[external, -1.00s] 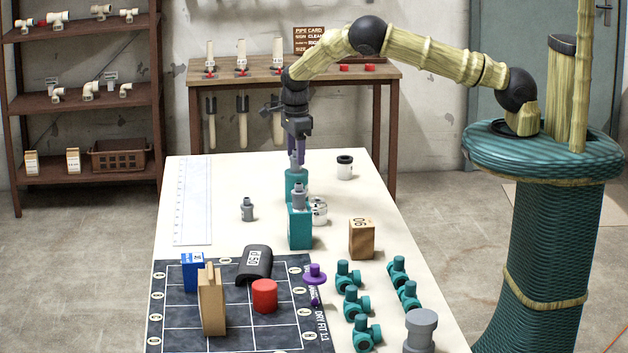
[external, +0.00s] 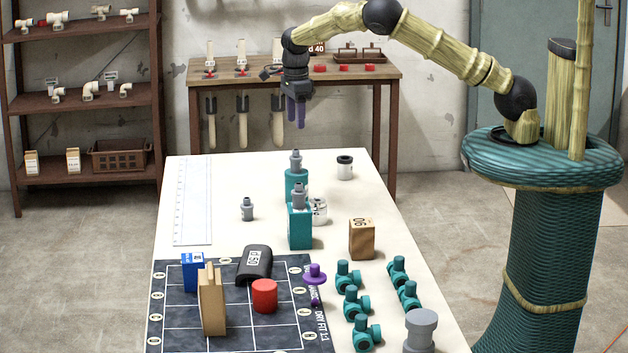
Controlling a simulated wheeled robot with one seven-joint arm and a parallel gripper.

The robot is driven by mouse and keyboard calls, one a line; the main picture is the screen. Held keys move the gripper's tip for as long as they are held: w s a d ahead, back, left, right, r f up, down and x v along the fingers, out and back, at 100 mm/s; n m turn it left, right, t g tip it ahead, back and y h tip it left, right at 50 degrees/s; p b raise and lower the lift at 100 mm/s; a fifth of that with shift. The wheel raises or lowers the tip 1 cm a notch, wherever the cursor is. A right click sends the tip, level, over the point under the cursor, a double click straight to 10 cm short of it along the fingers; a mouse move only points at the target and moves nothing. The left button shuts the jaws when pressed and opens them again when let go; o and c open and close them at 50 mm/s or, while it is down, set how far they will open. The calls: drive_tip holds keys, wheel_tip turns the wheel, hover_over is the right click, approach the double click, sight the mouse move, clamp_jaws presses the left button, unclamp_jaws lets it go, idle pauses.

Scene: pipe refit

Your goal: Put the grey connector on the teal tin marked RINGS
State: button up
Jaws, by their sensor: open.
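A second grey connector (external: 299,197) stands on the squarer teal container (external: 300,230) just in front. A third grey connector (external: 247,209) stands on the white table to the left. My gripper (external: 296,124) is open and empty, its purple fingers pointing down above the round tin, clear of the connector on it.
A white jar with a black lid (external: 345,167) and a whitish round part (external: 318,211) stand near the tins. A wooden block (external: 362,239), several teal valves (external: 350,303) and a dark grid mat (external: 180,325) with objects lie in front. The table's left middle is mostly clear.

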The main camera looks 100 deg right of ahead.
drive_tip(key=s+a+r+n+t, duration=0.1)
drive_tip(key=s+a+r+n, duration=0.2)
drive_tip(key=s+a+n, duration=0.8)
drive_tip(key=s+a+r+n+t, duration=0.1)
drive_tip(key=s+a+r+n, duration=0.2)
drive_tip(key=s+a+n, duration=0.9)
drive_tip(key=a+n, duration=0.5)
drive_tip(key=n, duration=0.5)
drive_tip(key=shift+s+r+t, duration=0.15)
drive_tip(key=shift+r+t, duration=0.15)
drive_tip(key=shift+r, duration=0.05)
